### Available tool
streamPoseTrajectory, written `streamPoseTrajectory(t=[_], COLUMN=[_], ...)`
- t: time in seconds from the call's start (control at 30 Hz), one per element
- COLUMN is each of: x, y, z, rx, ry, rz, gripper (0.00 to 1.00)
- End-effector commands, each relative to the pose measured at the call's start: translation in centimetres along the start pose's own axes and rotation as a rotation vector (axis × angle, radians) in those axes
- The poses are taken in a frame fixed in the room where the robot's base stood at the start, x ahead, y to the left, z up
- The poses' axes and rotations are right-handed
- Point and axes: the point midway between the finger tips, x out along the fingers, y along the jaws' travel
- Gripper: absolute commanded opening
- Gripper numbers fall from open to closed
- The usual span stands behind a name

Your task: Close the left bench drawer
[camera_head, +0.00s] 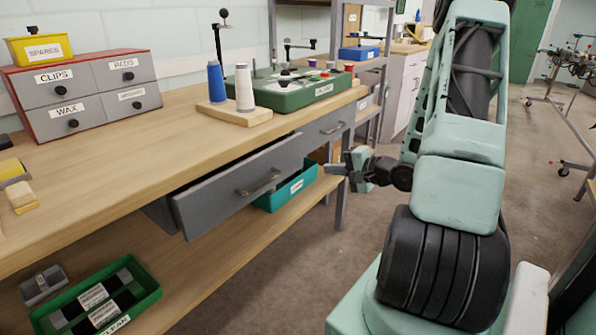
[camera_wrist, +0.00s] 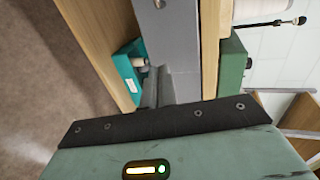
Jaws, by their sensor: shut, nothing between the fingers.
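The left bench drawer (camera_head: 220,193) is grey and stands pulled out from under the bench top in the head view, with a bar handle (camera_head: 259,183) on its front. A dark gap shows at its left side. My gripper (camera_head: 342,166) is shut and empty, in the air to the right of the drawer front and apart from its handle. In the wrist view the shut fingers (camera_wrist: 157,88) point at a grey panel (camera_wrist: 176,45) below the bench top's wooden edge; I cannot tell which drawer it belongs to.
The right bench drawer (camera_head: 327,126) is beside it, farther back. A teal bin (camera_head: 290,187) sits on the lower shelf behind the left drawer. A green tray (camera_head: 140,270) lies on that shelf at the left. The floor (camera_head: 345,255) before the bench is clear.

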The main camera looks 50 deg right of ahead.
Motion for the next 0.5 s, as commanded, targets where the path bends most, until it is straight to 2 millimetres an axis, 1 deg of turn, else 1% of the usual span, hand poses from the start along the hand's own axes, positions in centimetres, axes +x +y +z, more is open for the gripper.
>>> streamPoseTrajectory(t=[0.07, 0.17, 0.27, 0.5], x=[0.5, 1.7, 3.6, 8.6], y=[0.0, 0.0, 0.1, 0.1], z=[0.2, 0.2, 0.2, 0.2], rx=[-0.002, -0.003, -0.003, -0.003], ry=[-0.008, -0.009, -0.010, -0.008], rz=[-0.006, -0.006, -0.005, -0.005], gripper=[0.00, 0.00, 0.00, 0.00])
